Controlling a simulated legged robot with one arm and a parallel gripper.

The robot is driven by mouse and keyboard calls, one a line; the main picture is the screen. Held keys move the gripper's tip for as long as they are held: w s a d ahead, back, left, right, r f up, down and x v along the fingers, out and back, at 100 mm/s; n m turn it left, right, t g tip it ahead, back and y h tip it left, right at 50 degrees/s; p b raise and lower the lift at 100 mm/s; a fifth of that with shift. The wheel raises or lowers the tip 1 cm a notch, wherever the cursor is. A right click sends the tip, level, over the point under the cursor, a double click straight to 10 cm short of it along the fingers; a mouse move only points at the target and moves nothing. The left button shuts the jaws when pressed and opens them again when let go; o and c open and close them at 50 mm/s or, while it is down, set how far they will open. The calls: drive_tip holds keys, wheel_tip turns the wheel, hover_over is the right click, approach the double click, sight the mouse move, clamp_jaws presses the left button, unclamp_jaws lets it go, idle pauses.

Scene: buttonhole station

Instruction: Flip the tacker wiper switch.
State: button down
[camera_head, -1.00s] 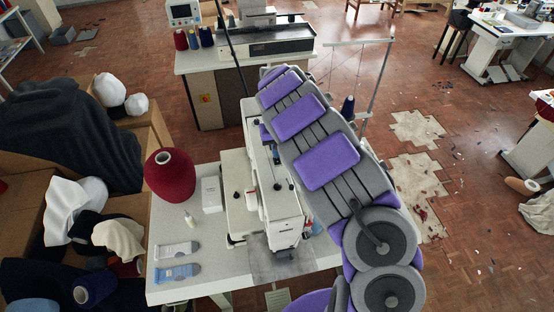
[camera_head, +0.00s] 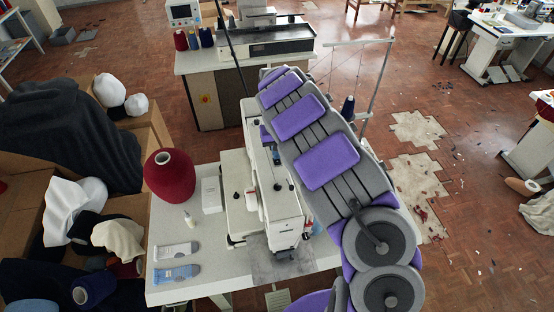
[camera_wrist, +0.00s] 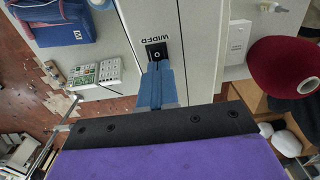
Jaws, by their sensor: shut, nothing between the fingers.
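The wiper switch (camera_wrist: 157,51) is a small black rocker with a white ring mark. It sits on the white sewing machine head (camera_wrist: 190,30), beside a "WIPER" label that reads upside down in the wrist view. My gripper (camera_wrist: 155,68) has blue fingers, shut together and empty. Its tips are right at the switch's lower edge in the wrist view; I cannot tell whether they touch it. In the head view the white machine (camera_head: 282,205) stands on a pale table (camera_head: 225,262), and my purple and grey arm hides part of it. The switch cannot be made out there.
A thread stand (camera_head: 372,80) rises behind my arm. Cardboard boxes with yarn and cloth crowd the left.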

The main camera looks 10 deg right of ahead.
drive_tip(key=shift+r+p, duration=0.3)
drive_tip(key=shift+r, duration=3.05)
